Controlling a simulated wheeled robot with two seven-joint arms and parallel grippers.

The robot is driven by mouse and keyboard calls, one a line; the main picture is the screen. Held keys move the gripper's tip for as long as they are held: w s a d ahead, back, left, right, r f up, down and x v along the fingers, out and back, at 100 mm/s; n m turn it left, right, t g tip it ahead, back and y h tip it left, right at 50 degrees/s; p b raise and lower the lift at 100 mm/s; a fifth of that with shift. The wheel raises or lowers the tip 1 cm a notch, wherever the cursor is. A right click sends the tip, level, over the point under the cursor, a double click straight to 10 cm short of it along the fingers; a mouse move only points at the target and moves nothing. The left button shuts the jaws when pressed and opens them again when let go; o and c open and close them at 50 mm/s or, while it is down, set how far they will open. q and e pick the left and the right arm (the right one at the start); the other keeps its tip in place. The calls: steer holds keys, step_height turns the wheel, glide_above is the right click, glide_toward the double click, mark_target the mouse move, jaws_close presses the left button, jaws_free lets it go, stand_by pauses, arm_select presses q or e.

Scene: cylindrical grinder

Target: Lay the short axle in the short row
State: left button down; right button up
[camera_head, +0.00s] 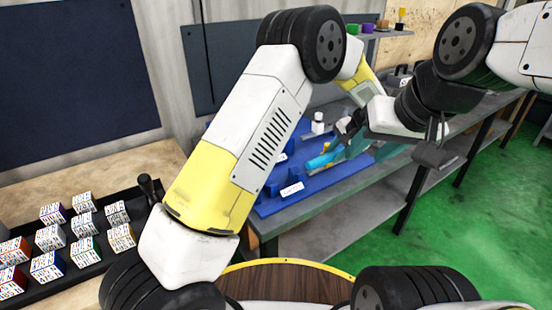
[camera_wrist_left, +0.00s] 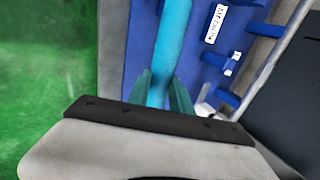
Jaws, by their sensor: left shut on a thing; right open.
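A cyan axle (camera_head: 322,160) is a smooth rod above the blue rack (camera_head: 270,207). In the left wrist view the axle (camera_wrist_left: 171,42) runs up the picture between the teal fingers of my left gripper (camera_wrist_left: 163,92), which is shut on it. The axle's far end is out of that view. I cannot tell whether the axle touches the rack. The rack has white labels (camera_head: 291,189), too small to read, and raised blue blocks. My right gripper (camera_head: 436,142) is open and empty to the right of the rack. My arms hide part of the rack.
The rack lies on a grey bench (camera_head: 330,205) with a lower shelf. A small white bottle (camera_head: 318,124) stands at the rack's back. A black tray (camera_head: 75,265) of several labelled boxes is at the left. Green floor (camera_head: 455,225) is clear at the right.

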arm_select(q)
steer(key=shift+s+a+f, duration=0.7)
steer(key=shift+a+f, duration=0.1)
steer(key=shift+a, duration=1.85)
steer(key=shift+s+a+f, duration=0.75)
steer(key=shift+a+f, duration=0.1)
steer(key=shift+a, duration=1.75)
steer(key=shift+s+a+f, duration=0.7)
steer(key=shift+a+f, duration=0.1)
steer(key=shift+a, duration=1.85)
steer(key=shift+f, duration=0.15)
steer(key=c, duration=1.2)
jaws_free()
steer(key=shift+f, duration=0.1)
steer(key=shift+o, duration=0.2)
